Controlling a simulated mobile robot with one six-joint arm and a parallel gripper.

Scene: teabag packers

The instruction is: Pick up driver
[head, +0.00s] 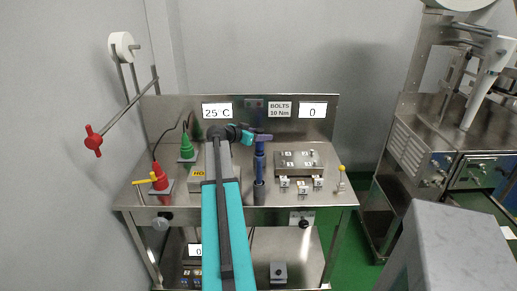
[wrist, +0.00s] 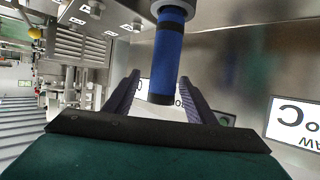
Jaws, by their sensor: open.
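The driver, a blue upright cylinder with dark bands (head: 259,172), stands on the steel bench, just right of my arm. In the wrist view the driver (wrist: 168,60) shows as a blue shaft with a black end, lying between my two fingers in the picture. My gripper (head: 265,137) is open, with its purple fingers level with the top of the driver in the head view. In the wrist view my gripper (wrist: 160,79) has a finger on each side of the driver, with gaps showing. I cannot tell how deep the driver sits between the fingers.
A metal plate fixture (head: 300,160) with small numbered blocks stands right of the driver. Green (head: 187,148) and red (head: 159,179) cone-shaped things stand on the left. A back panel with displays (head: 313,111) rises behind. A small yellow-topped lever (head: 341,178) is at the right edge.

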